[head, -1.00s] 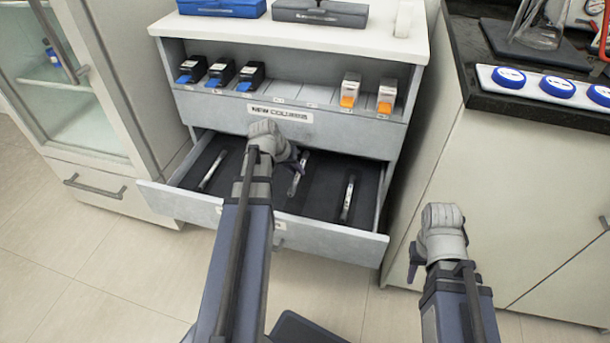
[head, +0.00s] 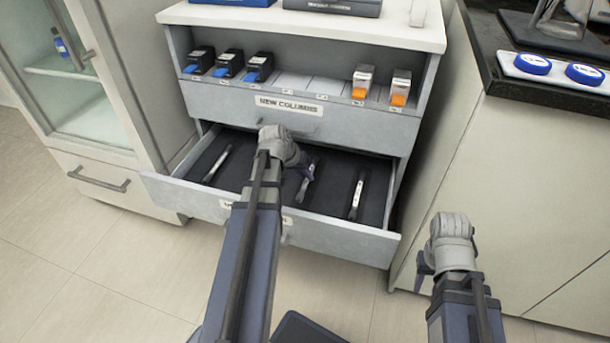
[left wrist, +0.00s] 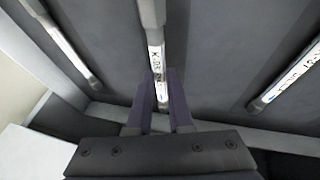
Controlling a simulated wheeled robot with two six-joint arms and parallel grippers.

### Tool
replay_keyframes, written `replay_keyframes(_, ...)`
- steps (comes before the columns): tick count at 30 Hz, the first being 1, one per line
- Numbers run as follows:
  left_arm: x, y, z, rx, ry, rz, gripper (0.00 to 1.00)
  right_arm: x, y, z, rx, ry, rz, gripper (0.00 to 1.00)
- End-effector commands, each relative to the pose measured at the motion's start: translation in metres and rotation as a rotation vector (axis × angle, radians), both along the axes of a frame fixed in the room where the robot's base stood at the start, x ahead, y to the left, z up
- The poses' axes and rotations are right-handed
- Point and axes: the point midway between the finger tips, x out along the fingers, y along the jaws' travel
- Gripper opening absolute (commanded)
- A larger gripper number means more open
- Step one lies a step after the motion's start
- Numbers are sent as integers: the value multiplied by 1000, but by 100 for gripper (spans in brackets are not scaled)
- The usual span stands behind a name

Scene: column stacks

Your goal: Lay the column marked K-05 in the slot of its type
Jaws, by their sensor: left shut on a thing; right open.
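The open drawer (head: 335,238) has a dark floor and holds three slim silver columns with white labels. The left column (head: 217,163) and right column (head: 357,195) lie apart from my grippers. My left gripper (head: 308,170) is low in the drawer, shut on the middle column (head: 302,188). In the left wrist view the fingers (left wrist: 160,100) flank this column (left wrist: 157,70), whose label appears to start with K-0; the rest is hard to read. I cannot tell whether it touches the drawer floor. My right gripper (head: 422,272) is open and empty, outside the drawer at right.
A shelf above the drawer, marked NEW COLUMNS (head: 288,105), holds black-and-blue boxes (head: 229,65) at left and white-and-orange boxes (head: 361,83) at right, with bare places between. A glass cabinet (head: 85,95) stands left, a dark-topped counter (head: 510,90) right.

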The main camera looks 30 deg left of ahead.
Motion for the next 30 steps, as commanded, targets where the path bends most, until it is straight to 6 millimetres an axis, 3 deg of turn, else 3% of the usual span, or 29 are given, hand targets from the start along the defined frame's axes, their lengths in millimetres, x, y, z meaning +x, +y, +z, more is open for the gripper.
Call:
replay_keyframes(5,0,0,-12,0,0,0,0,0,0,-12,0,0,-3,41)
replay_keyframes(30,0,0,-18,0,0,0,0,0,0,-18,0,0,-3,41)
